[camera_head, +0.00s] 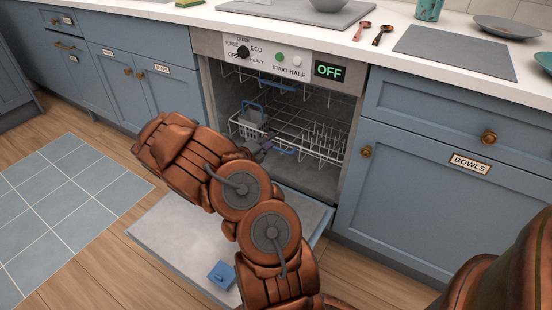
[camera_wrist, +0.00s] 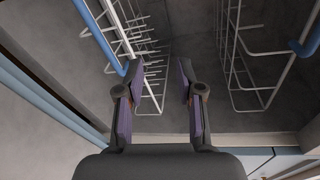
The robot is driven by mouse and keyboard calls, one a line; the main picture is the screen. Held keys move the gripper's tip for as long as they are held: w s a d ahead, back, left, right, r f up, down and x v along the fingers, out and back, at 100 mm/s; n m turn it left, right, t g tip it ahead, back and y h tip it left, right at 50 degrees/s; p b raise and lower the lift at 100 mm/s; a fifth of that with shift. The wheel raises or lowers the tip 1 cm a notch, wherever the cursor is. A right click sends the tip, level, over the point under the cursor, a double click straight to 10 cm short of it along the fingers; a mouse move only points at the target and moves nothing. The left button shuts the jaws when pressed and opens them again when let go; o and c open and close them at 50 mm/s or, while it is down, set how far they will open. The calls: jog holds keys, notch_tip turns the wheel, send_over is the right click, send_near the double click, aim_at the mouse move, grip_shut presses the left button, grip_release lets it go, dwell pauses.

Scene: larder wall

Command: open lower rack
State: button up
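The dishwasher stands open, its door (camera_head: 180,235) folded down flat. Its lower rack (camera_head: 310,140) of white wire sits inside the cavity, with a blue front handle (camera_head: 284,150) and a grey cutlery basket (camera_head: 252,122) at its left. My gripper (camera_head: 264,147) is at the rack's front, close to the handle and partly hidden by my arm. In the wrist view my gripper (camera_wrist: 160,68) has its two fingers apart. A blue bar (camera_wrist: 97,37) and white wires run up to the left fingertip. I cannot tell whether they touch.
The upper rack (camera_head: 290,88) is inside, above the lower one. A blue latch-like piece (camera_head: 222,275) lies on the door. Blue cabinets flank the opening, the right one labelled BOWLS (camera_head: 470,163). The worktop above carries spoons and plates. The display (camera_head: 330,71) reads OFF.

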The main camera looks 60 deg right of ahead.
aim_at(275, 148)
notch_tip(275, 148, down, 8)
jog(key=w+r+n+t+b, duration=0.1)
jog(key=w+n, duration=0.1)
jog(key=n, duration=0.1)
jog(key=shift+y, duration=0.3)
jog(key=shift+f+b+x, duration=0.15)
jog(key=shift+b+x, duration=0.55)
jog(key=shift+x, duration=1.35)
jog(key=shift+f+b+x, duration=0.15)
jog(key=shift+b+x, duration=0.55)
jog(key=shift+x, duration=1.3)
jog(key=shift+a, duration=0.1)
grip_shut()
